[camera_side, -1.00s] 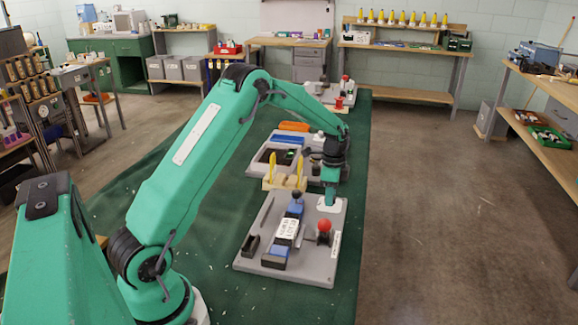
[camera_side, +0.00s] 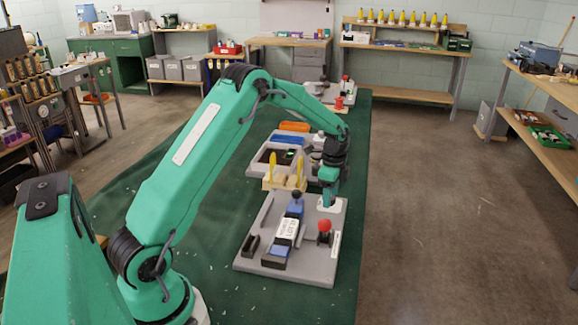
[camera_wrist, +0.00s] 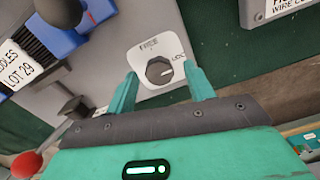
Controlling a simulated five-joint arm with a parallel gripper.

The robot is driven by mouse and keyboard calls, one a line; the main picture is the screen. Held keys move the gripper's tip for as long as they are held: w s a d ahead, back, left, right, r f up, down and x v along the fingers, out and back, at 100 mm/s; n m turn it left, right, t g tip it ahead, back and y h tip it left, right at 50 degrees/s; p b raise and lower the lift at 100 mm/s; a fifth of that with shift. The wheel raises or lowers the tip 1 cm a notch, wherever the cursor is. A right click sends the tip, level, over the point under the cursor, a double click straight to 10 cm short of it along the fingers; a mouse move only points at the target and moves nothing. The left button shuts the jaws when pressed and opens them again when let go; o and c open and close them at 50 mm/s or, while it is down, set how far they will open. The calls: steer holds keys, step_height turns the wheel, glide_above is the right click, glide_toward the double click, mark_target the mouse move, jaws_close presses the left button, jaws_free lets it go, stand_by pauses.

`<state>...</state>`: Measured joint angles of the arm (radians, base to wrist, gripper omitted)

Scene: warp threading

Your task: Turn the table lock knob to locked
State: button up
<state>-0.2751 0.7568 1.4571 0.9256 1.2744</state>
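The lock knob (camera_wrist: 160,71) is a round dark dial on a white plate (camera_wrist: 146,53) in the wrist view. The plate reads FREE at its top and "LOC", partly hidden, at its right. The knob's white mark points right, toward the "LOC" lettering. My gripper (camera_wrist: 163,86) is open, with one green finger on each side of the knob; I cannot tell whether they touch it. In the side view my gripper (camera_side: 328,198) is low over the white plate (camera_side: 333,206) at the grey board's far right corner, and hides the knob.
The grey board (camera_side: 312,268) carries a blue and black clamp (camera_side: 275,249) with a white label (camera_side: 287,228), and a red ball lever (camera_side: 325,226). Yellow-topped pegs (camera_side: 298,172) stand just behind.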

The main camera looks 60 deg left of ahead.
steer(key=shift+r, duration=3.9)
